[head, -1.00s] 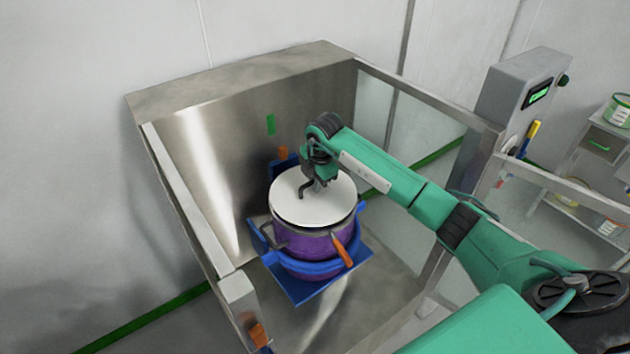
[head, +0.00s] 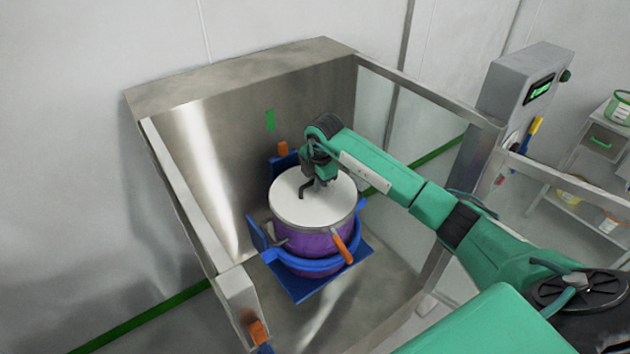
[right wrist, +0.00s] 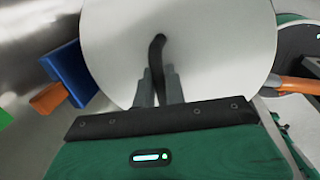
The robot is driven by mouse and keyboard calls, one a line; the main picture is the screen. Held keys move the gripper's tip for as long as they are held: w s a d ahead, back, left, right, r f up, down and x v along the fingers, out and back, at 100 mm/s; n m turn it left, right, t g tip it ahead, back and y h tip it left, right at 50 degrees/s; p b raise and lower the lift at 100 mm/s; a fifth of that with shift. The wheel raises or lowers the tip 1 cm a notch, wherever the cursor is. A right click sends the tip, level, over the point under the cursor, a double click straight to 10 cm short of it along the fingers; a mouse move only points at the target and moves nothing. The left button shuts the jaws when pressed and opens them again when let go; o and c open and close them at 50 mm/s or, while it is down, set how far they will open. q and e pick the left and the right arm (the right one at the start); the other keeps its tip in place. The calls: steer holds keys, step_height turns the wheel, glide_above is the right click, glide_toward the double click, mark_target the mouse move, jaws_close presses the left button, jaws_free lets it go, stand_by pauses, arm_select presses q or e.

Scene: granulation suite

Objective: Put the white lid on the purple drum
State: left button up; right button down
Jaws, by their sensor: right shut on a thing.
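The white lid (head: 297,208) is a round disc with a dark handle, lying over the top of the purple drum (head: 312,246). In the head view it covers the drum's mouth; I cannot tell whether its rim is fully seated. My right gripper (head: 318,181) is above the lid and shut on its handle. In the right wrist view the two fingers (right wrist: 159,88) close on the dark handle, and the lid (right wrist: 205,45) fills the upper part. The drum sits upright in a blue cradle (head: 292,287) with an orange lever (head: 343,249). My left gripper does not show.
A steel frame (head: 185,190) with a back panel surrounds the drum on the left and back. A grey control box (head: 515,95) stands at the right. A shelf (head: 590,150) with tubs is beyond it. My right arm crosses the frame's right side.

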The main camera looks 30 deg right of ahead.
mark_target(320, 196)
steer(key=c, duration=1.4)
jaws_free()
steer(key=s+r+b, duration=0.1)
steer(key=r, duration=0.3)
steer(key=r+b, duration=0.1)
steer(key=r, duration=0.4)
steer(key=s+r+b, duration=0.1)
steer(key=r+b, duration=0.1)
steer(key=r, duration=0.2)
steer(key=shift+s+d+r, duration=0.2)
steer(key=shift+s+r, duration=0.05)
steer(key=shift+s, duration=0.1)
steer(key=shift+f, duration=0.1)
